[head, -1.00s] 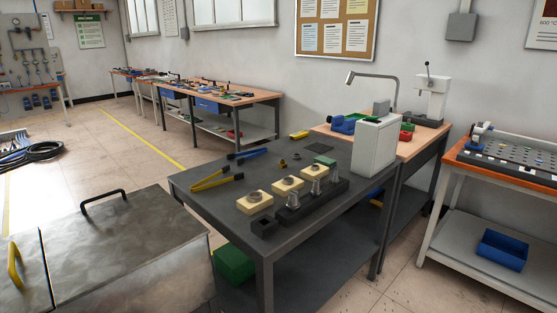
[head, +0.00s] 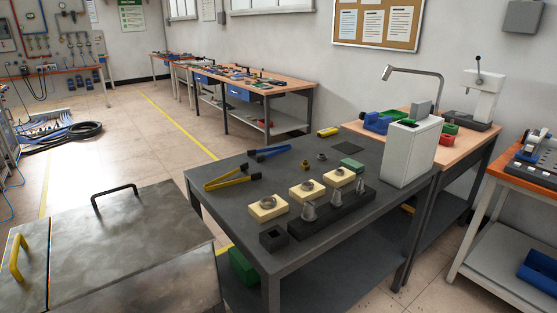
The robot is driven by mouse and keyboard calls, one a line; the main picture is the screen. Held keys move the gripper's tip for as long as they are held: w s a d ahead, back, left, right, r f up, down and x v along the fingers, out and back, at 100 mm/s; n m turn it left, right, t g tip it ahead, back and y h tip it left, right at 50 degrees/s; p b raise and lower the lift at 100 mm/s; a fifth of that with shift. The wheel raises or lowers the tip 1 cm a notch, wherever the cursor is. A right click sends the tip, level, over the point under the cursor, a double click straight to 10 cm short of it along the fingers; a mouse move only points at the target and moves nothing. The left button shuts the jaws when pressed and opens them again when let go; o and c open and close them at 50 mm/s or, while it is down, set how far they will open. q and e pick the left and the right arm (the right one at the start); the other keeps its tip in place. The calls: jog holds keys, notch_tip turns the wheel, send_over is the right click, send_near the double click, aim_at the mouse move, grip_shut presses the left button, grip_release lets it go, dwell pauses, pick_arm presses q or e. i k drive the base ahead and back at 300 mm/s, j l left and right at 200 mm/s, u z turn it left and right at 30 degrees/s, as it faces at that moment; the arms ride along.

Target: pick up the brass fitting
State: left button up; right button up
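A small brownish piece (head: 305,165), which looks like the brass fitting, lies on the dark workbench (head: 225,230) in the head view. It is too small to make out its shape well. A grey ring-like piece (head: 322,156) lies just to its right and behind. Three cream blocks (head: 268,206) with round metal pieces on top stand in front of it. Neither of my grippers shows in the head view, so their positions and states cannot be seen.
Yellow-handled tongs (head: 228,182) and blue-handled tongs (head: 262,154) lie left of the small pieces. A black rack (head: 330,214) with metal cones stands at the front right, a white box (head: 411,152) at the right. A metal cabinet (head: 120,245) stands at the left.

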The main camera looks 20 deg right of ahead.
aim_at(305, 166)
jog(key=i+l+u, duration=0.1)
jog(key=l, duration=0.35)
jog(key=i+l+u, duration=0.1)
jog(key=l, duration=0.35)
jog(key=i+l+u, duration=0.1)
jog(key=l, duration=0.4)
jog(key=i+l+u, duration=0.1)
jog(key=l, duration=0.4)
jog(key=i+l+u, duration=0.1)
jog(key=l, duration=0.4)
jog(key=i, duration=0.1)
